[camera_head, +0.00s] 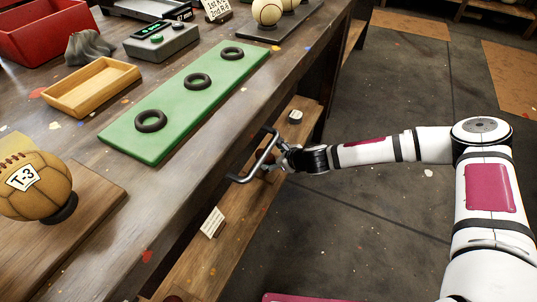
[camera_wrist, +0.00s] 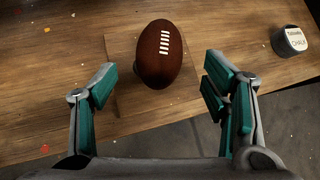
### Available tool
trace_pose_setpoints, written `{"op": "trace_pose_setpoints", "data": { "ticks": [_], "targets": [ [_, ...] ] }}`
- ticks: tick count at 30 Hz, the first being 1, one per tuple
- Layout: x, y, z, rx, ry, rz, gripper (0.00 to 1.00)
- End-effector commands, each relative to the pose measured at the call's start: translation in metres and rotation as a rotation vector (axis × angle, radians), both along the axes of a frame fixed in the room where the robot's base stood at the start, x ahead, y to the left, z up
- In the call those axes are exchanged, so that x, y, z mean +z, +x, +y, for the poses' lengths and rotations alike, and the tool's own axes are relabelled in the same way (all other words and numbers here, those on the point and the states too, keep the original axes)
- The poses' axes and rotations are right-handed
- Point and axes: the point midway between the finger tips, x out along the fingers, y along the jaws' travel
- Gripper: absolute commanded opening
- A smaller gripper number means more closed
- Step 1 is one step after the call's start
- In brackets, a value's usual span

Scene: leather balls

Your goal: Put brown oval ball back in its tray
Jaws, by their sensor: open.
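The brown oval ball (camera_wrist: 158,54), with white laces, lies on the lower wooden shelf (camera_wrist: 60,90) in the wrist view, over a square board. My gripper (camera_wrist: 160,80) is open, with one finger to the left of the ball and one to the right. The ball is slightly ahead of the fingertips, and neither finger touches it. In the head view my gripper (camera_head: 257,156) is beside the table's edge, above the low shelf, and largely hides the ball. A tan wooden tray (camera_head: 78,104) on the table is empty. A green board (camera_head: 176,112) there carries three empty black rings.
A labelled chalk container (camera_wrist: 290,42) stands right of the ball on the shelf. A large ball marked T-3 (camera_head: 38,184), a red bin (camera_head: 40,42) and a grey device (camera_head: 162,44) occupy the tabletop. The table's edge overhangs the shelf. Floor right of it is open.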

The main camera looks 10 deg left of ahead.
Motion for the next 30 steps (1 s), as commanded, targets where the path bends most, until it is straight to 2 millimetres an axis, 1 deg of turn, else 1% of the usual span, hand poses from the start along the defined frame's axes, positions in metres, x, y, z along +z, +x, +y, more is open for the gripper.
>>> {"op": "trace_pose_setpoints", "data": {
  "ticks": [1,7,12,21,23,26,30],
  "targets": [
    [0.01,-0.005,-0.006,-0.001,0.0,0.001,0.68],
    [0.028,-0.021,-0.02,-0.001,0.0,0.001,0.68],
    [0.033,-0.027,-0.025,-0.001,0.0,0.001,0.68],
    [0.035,-0.028,-0.025,0.013,-0.007,-0.005,0.68],
    [0.039,-0.029,-0.025,0.045,-0.022,-0.019,0.68],
    [0.05,-0.035,-0.024,0.152,-0.073,-0.06,0.68],
    [0.073,-0.051,-0.027,0.378,-0.185,-0.132,0.68]
  ]
}}
